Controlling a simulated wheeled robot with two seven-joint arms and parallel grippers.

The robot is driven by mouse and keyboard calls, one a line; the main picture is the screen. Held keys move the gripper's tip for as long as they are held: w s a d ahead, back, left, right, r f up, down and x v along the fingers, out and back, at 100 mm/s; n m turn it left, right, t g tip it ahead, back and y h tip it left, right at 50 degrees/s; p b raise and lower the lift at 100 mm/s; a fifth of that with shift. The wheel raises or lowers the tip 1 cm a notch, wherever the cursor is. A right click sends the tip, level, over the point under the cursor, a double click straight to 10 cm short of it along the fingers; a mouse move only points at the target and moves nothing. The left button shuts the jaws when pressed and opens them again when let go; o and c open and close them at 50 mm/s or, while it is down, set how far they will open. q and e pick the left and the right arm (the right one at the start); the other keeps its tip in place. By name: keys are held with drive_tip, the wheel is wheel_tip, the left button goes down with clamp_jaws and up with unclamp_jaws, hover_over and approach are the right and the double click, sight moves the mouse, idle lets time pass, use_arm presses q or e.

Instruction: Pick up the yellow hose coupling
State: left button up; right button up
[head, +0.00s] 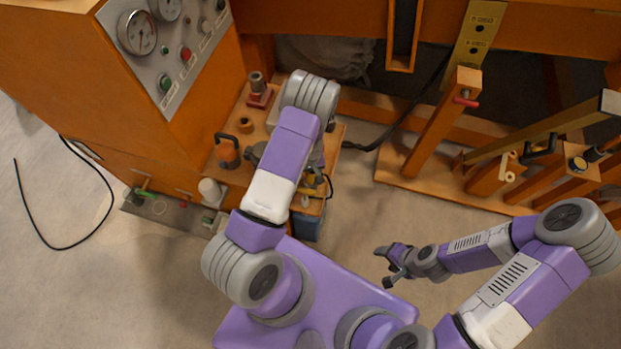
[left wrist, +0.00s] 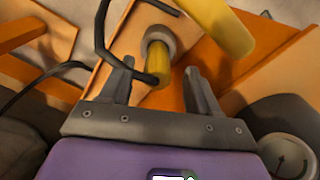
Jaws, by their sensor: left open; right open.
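The yellow hose coupling (left wrist: 157,66) shows in the left wrist view as a short yellow cylinder with a grey collar. My left gripper (left wrist: 160,70) is open, with its two dark fingers on either side of the coupling in the picture. I cannot tell whether they touch it. A black hose curves down past the coupling's left side. In the head view my left arm hides most of this spot; a small yellow patch shows there, too small to identify. My right gripper (head: 383,267) is open and empty above the bare floor.
A thick yellow curved part (left wrist: 226,26) is close by the coupling, up and right. A gauge (left wrist: 288,158) is at lower right. In the head view, an orange control cabinet (head: 95,110) stands left, and a wooden frame (head: 440,140) with clamps stands right. Open floor lies below the frame.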

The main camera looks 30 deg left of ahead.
sight(310, 180)
use_arm(q)
drive_tip(key=f, duration=0.2)
drive_tip(key=f+b, duration=0.1)
drive_tip(key=shift+w+f, duration=0.2)
drive_tip(key=shift+f, duration=0.15)
drive_tip(key=shift+r, duration=0.1)
clamp_jaws()
